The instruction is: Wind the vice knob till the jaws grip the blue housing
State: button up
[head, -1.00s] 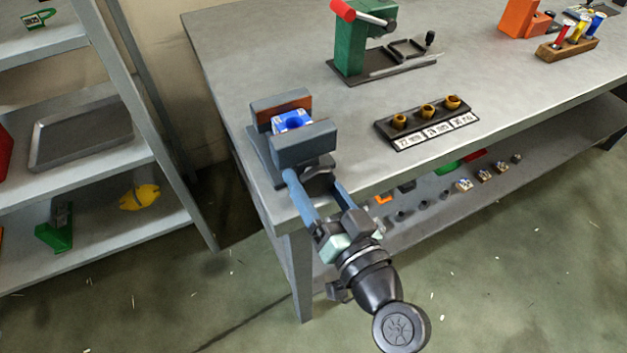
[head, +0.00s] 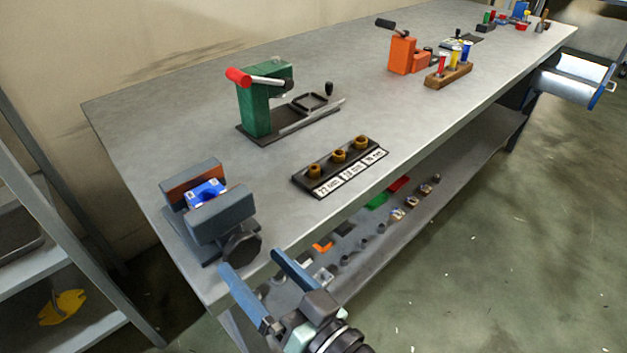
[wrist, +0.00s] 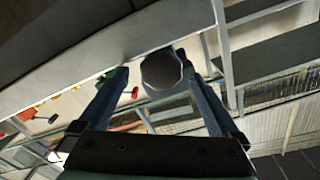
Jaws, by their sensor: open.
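The grey vice (head: 222,212) sits at the near left corner of the bench. The blue housing (head: 206,193) stands between its two jaws; a reddish-brown pad lines the far jaw. I cannot tell whether the jaws touch the housing. The dark faceted vice knob (head: 242,248) is on the vice's near side, above the bench edge. My gripper (head: 250,261) is open, its blue fingers pointing at the knob. In the wrist view the knob (wrist: 162,70) shows between and beyond the spread fingers (wrist: 152,82), with no clear contact.
A green press (head: 262,105) with a red-tipped lever stands behind the vice. A black rack (head: 340,167) with several brass rings lies to its right. An orange device (head: 401,55) and a wooden block (head: 449,73) are farther right. The bench edge and lower shelf lie close to my gripper.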

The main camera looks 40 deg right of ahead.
jog(key=shift+s+f, duration=0.2)
jog(key=shift+f, duration=0.2)
jog(key=shift+s, duration=0.25)
jog(key=s+b, duration=0.4)
jog(key=s, duration=0.5)
jog(key=shift+s+r+b, duration=0.3)
jog(key=shift+b, duration=0.05)
jog(key=shift+d, duration=0.1)
dwell(0.4)
jog(key=s, duration=1.3)
jog(key=shift+d, duration=0.2)
jog(key=shift+c, duration=0.3)
